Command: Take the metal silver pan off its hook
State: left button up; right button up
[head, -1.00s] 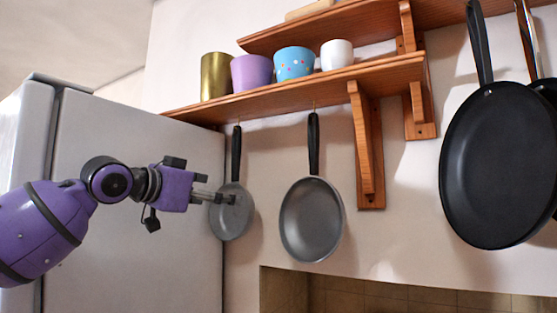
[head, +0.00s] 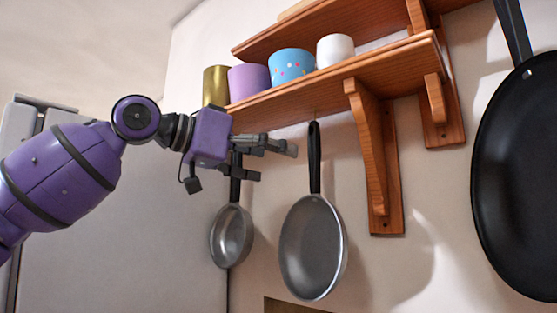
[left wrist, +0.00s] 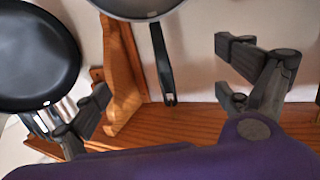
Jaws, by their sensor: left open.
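Two silver pans with black handles hang below the lower shelf. The larger pan (head: 312,248) hangs in the middle of the head view, and the smaller pan (head: 231,237) hangs to its left. My left gripper (head: 273,161) is open and empty, in front of the smaller pan's handle and left of the larger pan's handle (head: 314,158). In the left wrist view, a silver pan's rim (left wrist: 142,9) is at the top edge. Its black handle (left wrist: 162,66) shows in the gap between the open fingers, apart from them. My right gripper is not in view.
The wooden lower shelf (head: 330,82) with several cups is just above my gripper, with a wooden bracket (head: 375,160) to the right. A large black pan (head: 522,180) hangs at the far right. A light fridge (head: 110,235) stands behind my arm at left.

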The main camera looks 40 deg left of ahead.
aim_at(311, 170)
pick_arm(q)
jog(key=b+x, duration=0.1)
jog(key=x, duration=0.1)
jog(key=b+x, duration=0.1)
jog(key=x, duration=0.2)
jog(key=f+b+x, duration=0.1)
jog(key=x, duration=0.2)
jog(key=shift+a+b, duration=0.35)
jog(key=shift+w+d, duration=0.15)
jog(key=shift+w, duration=0.1)
jog(key=shift+w+d+r+b, duration=0.35)
jog(key=shift+w+d+b, duration=0.05)
jog(key=shift+w+b, duration=0.1)
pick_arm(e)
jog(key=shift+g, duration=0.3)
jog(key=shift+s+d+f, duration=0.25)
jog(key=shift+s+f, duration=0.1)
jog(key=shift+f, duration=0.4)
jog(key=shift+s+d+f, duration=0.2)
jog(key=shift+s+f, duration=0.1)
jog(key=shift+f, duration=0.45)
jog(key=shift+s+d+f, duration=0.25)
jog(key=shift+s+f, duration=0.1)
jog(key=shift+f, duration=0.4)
pick_arm(q)
jog(key=shift+s, duration=0.1)
